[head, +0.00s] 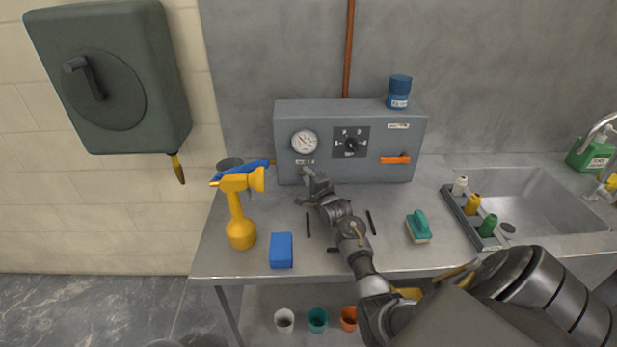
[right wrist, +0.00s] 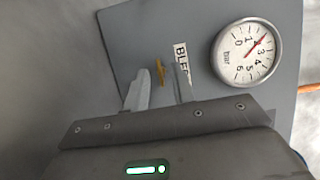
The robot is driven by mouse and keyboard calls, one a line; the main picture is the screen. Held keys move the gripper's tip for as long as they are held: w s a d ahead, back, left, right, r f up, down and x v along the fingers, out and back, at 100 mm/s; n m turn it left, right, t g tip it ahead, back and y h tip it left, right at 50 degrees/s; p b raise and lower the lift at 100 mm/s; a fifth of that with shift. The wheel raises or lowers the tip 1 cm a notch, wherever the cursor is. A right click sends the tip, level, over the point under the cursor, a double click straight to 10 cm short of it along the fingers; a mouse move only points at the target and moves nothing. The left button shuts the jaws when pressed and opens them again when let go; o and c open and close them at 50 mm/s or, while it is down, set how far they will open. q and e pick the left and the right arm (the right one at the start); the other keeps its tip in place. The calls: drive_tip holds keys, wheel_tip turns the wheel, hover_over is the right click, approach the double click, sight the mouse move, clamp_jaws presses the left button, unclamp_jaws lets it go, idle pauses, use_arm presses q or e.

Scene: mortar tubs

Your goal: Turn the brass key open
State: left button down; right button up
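The brass key (right wrist: 160,72) is a small brass-coloured piece on the grey panel box (head: 365,110), beside a white label reading "BLE…" (right wrist: 181,62). In the head view I cannot make the key out; my right gripper covers that area. My right gripper (head: 308,188) is at the lower left of the box front, below the gauge (head: 304,142). In the right wrist view its two fingers (right wrist: 162,80) are apart, with the key showing in the gap between the tips. I cannot tell whether they touch it. My left gripper is not in view.
The box also has a black dial (head: 351,146) and an orange lever (head: 395,160); a blue jar (head: 399,92) stands on top. A yellow spray bottle (head: 240,205), blue sponge (head: 281,250), green brush (head: 418,228) and bottle rack (head: 462,215) stand around my right arm.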

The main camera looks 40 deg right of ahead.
drive_tip(key=shift+c, duration=0.4)
clamp_jaws()
drive_tip(key=shift+s+r, duration=0.1)
drive_tip(key=shift+s, duration=0.05)
drive_tip(key=shift+r, duration=0.15)
